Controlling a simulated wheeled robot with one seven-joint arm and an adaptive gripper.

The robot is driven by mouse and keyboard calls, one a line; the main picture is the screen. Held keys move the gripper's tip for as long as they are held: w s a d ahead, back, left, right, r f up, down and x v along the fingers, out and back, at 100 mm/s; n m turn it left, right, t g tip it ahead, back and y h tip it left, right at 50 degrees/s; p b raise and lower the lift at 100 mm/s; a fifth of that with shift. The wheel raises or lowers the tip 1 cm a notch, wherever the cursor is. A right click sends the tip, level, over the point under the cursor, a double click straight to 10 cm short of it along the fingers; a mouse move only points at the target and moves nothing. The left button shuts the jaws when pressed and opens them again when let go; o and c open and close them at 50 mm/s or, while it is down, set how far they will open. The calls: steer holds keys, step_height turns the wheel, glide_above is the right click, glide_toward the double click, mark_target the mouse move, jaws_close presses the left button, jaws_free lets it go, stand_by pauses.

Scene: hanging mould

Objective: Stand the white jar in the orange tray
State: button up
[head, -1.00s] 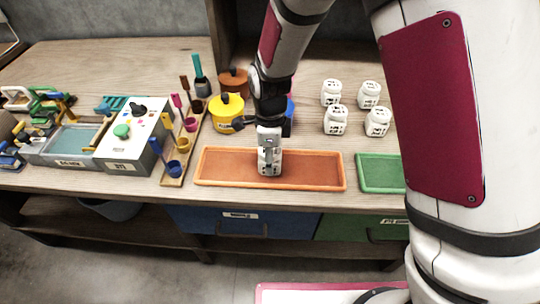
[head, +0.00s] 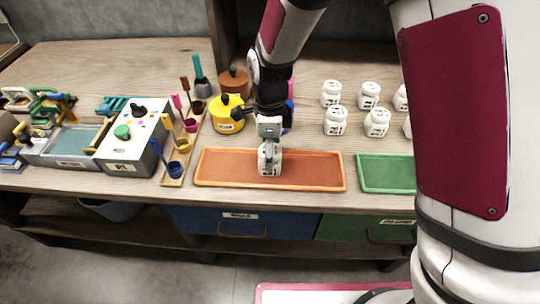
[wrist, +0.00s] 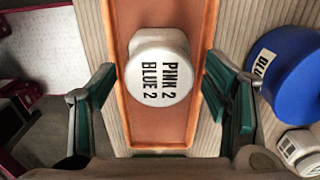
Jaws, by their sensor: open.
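My gripper (head: 269,138) is above the jar. In the wrist view my gripper (wrist: 163,95) is open, with its fingers wide apart on either side of the jar and a gap on both sides. The jar's base is hidden in the wrist view.
Several white jars (head: 336,121) stand behind and to the right. A green tray (head: 385,172) lies right of the orange one. A yellow pot (head: 227,114), a rack of coloured cups (head: 183,146) and a grey box (head: 133,140) stand left. The orange tray's right part is empty.

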step_height(320, 180, up, 9)
steer(key=shift+f+p, duration=0.1)
steer(key=shift+p, duration=0.2)
steer(key=shift+d+r, duration=0.15)
steer(key=shift+r, duration=0.1)
steer(key=s+d+r+n+t, duration=0.2)
steer(key=s+d+r+n, duration=0.7)
steer(key=d+r, duration=0.3)
steer(key=s+d+r+n+t, duration=0.1)
steer(key=s+d+r+n, duration=0.2)
steer(key=s+d+n, duration=0.5)
steer(key=shift+s+n+t, duration=0.4)
steer(key=shift+s+n, duration=0.3)
steer(key=shift+s, duration=2)
